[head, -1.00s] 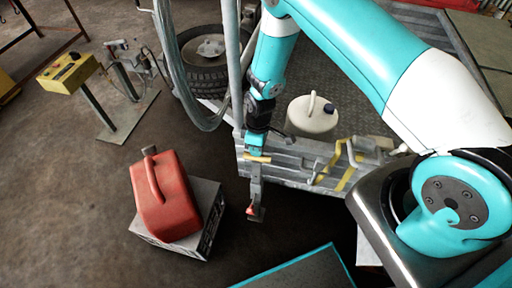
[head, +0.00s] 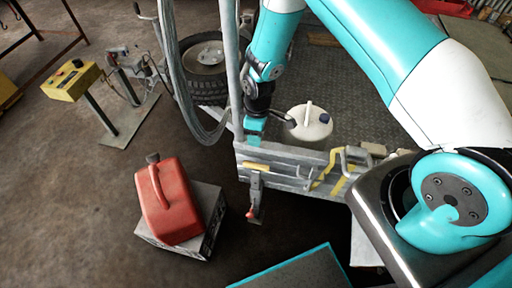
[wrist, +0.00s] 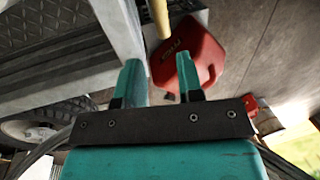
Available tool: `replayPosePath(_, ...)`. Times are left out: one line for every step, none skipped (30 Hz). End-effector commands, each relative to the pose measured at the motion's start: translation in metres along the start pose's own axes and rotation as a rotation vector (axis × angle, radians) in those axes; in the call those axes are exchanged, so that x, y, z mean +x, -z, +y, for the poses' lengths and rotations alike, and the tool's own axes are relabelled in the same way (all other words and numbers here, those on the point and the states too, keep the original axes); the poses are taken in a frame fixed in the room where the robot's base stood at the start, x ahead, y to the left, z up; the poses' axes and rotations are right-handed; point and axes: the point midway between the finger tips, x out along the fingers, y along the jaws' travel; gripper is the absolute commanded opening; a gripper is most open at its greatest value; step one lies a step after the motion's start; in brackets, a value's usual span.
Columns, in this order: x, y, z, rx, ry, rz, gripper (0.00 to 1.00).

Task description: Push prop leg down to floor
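The prop leg (head: 256,192) hangs upright at the near left corner of the metal trailer (head: 290,170), in the head view. It has a tan bar (head: 256,166) across its top and a red part low down. I cannot tell whether its lower end touches the floor. My gripper (head: 255,138) is above the tan bar, with a visible gap between them. In the wrist view its two teal fingers (wrist: 159,75) are apart with nothing gripped. The tan bar (wrist: 159,17) shows beyond the gap between the fingers.
A red fuel can (head: 168,200) stands on a grey box (head: 205,225) left of the leg. A post and hoses rise beside my arm. A yellow control box (head: 72,80) stands far left. Bare floor lies between.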

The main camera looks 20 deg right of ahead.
Motion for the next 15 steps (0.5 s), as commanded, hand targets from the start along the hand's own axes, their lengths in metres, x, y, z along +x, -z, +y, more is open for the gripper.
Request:
replayPosePath(0.002, 0.004, -0.004, -0.005, -0.022, -0.004, 0.46)
replayPosePath(0.002, 0.004, -0.006, -0.005, -0.040, -0.008, 0.50)
replayPosePath(0.001, 0.006, -0.011, -0.006, -0.068, -0.013, 0.50)
replayPosePath(0.000, 0.008, -0.015, -0.007, -0.093, -0.015, 0.50)
replayPosePath(-0.002, 0.008, -0.019, -0.006, -0.120, -0.018, 0.50)
replayPosePath(-0.005, 0.009, -0.026, -0.006, -0.157, -0.020, 0.50)
replayPosePath(-0.007, 0.008, -0.032, -0.006, -0.186, -0.020, 0.50)
replayPosePath(-0.010, 0.008, -0.037, -0.006, -0.214, -0.018, 0.50)
replayPosePath(-0.013, 0.006, -0.044, -0.006, -0.249, -0.016, 0.50)
replayPosePath(-0.016, 0.004, -0.049, -0.004, -0.274, -0.014, 0.50)
replayPosePath(-0.019, 0.003, -0.053, -0.004, -0.296, -0.010, 0.50)
replayPosePath(-0.023, 0.000, -0.058, -0.004, -0.320, -0.005, 0.50)
replayPosePath(-0.025, -0.002, -0.061, -0.003, -0.336, -0.003, 0.50)
replayPosePath(-0.027, -0.003, -0.064, -0.002, -0.348, 0.000, 0.50)
replayPosePath(-0.030, -0.004, -0.066, -0.001, -0.361, 0.003, 0.50)
